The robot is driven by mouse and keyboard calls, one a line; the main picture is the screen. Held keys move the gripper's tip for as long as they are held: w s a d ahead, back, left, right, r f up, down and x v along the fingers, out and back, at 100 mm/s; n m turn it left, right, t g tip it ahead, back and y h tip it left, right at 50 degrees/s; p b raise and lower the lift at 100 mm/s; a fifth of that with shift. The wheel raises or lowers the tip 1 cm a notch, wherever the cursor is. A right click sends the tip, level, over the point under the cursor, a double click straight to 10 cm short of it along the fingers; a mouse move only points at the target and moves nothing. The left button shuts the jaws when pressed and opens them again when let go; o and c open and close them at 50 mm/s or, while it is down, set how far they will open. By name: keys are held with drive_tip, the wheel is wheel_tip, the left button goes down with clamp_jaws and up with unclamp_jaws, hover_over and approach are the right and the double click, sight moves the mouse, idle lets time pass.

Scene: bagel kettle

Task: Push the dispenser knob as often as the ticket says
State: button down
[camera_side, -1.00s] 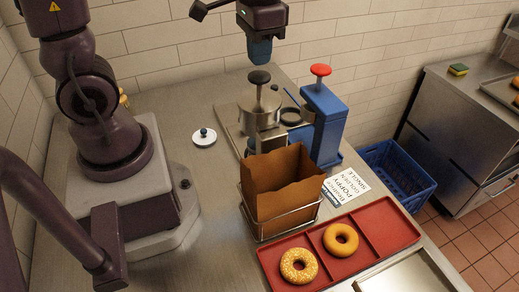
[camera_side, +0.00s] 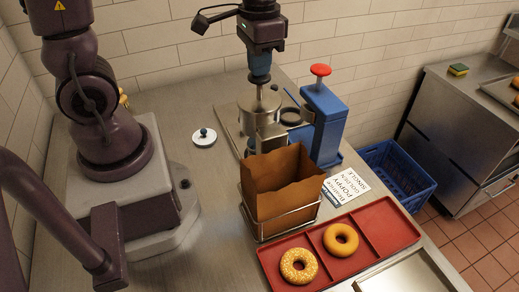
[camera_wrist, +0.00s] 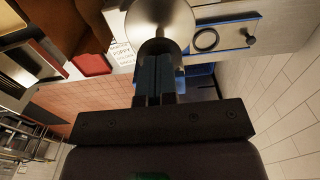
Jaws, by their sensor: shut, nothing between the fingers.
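A steel dispenser (camera_side: 259,104) with a black knob (camera_side: 260,79) on a rod stands at the back of the counter. A blue dispenser (camera_side: 325,115) with a red knob (camera_side: 320,69) stands to its right. My gripper (camera_side: 260,72) is shut and points down onto the black knob, seemingly touching its top; its fingers hide part of it. In the wrist view the shut fingers (camera_wrist: 155,80) end over the dark knob (camera_wrist: 158,47), above the steel dispenser (camera_wrist: 160,18). The ticket (camera_side: 347,187) lies behind the tray and reads POPPY, GOLDEN, SINGLE.
A brown paper bag (camera_side: 282,185) in a wire holder stands in front of the dispensers. A red tray (camera_side: 375,253) holds two bagels. A white lid (camera_side: 204,137) lies to the left. A blue crate (camera_side: 400,172) is at the right.

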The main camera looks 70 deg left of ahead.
drive_tip(key=shift+f, duration=1.55)
drive_tip(key=shift+r, duration=2.7)
wheel_tip(320, 180, up, 6)
drive_tip(key=s+d+r+t, duration=0.2)
drive_tip(key=s+d+t, duration=0.2)
drive_tip(key=s, duration=0.5)
drive_tip(key=shift+r+t, duration=0.25)
drive_tip(key=shift+t, duration=0.55)
